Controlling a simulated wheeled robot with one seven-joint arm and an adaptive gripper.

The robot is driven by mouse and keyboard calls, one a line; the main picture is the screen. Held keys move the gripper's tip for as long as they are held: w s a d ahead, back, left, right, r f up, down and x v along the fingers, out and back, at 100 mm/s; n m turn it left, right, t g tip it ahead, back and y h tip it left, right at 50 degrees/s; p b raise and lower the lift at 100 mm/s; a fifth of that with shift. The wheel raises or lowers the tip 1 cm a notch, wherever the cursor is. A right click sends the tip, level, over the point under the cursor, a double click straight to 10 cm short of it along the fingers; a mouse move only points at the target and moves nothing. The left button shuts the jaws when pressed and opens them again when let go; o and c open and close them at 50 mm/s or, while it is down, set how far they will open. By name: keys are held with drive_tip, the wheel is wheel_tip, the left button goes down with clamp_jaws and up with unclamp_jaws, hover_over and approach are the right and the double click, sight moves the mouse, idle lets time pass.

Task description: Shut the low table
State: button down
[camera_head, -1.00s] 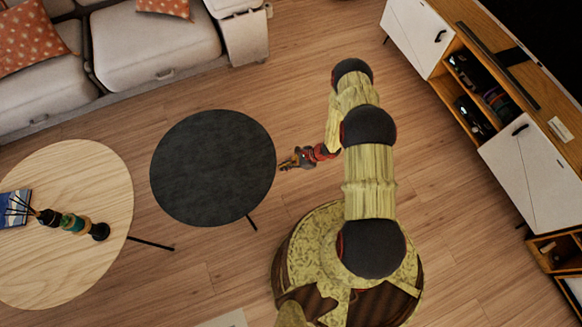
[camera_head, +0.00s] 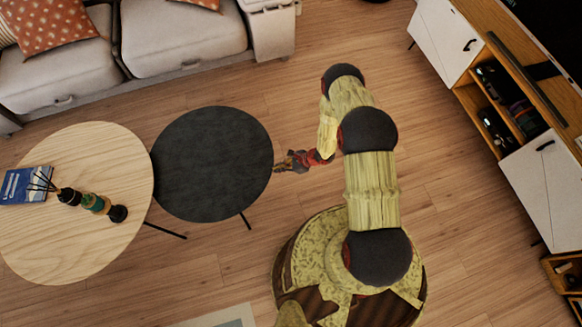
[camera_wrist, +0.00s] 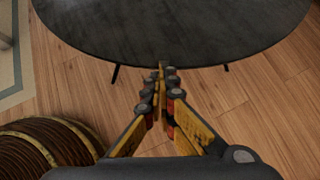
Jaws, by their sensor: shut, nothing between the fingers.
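The low table shows as two round tops: a dark grey top (camera_head: 212,165) and a pale wood top (camera_head: 85,235) to its left. In the head view the dark top's left edge meets the wood top's right edge, overlapping slightly in the picture. My gripper (camera_head: 278,166) is shut and empty at the right edge of the dark top. In the wrist view my fingertips (camera_wrist: 163,70) point at the near rim of the dark top (camera_wrist: 175,30); I cannot tell whether they touch it. Thin black legs show below the tops.
On the wood top stand a blue book (camera_head: 24,186) and dark and green decorations with sticks (camera_head: 93,203). A grey sofa (camera_head: 185,45) stands behind. A white and wood cabinet (camera_head: 540,170) is at the right. Floor between is bare; a rug (camera_head: 225,318) shows at the bottom.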

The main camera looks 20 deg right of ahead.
sight(226, 180)
drive_tip(key=a+b, duration=0.1)
drive_tip(key=a, duration=0.7)
drive_tip(key=w+a+b, duration=0.1)
drive_tip(key=a, duration=0.7)
drive_tip(key=w+a+b, duration=0.1)
drive_tip(key=a, duration=0.7)
drive_tip(key=shift+w+f, duration=0.1)
drive_tip(key=shift+f, duration=0.05)
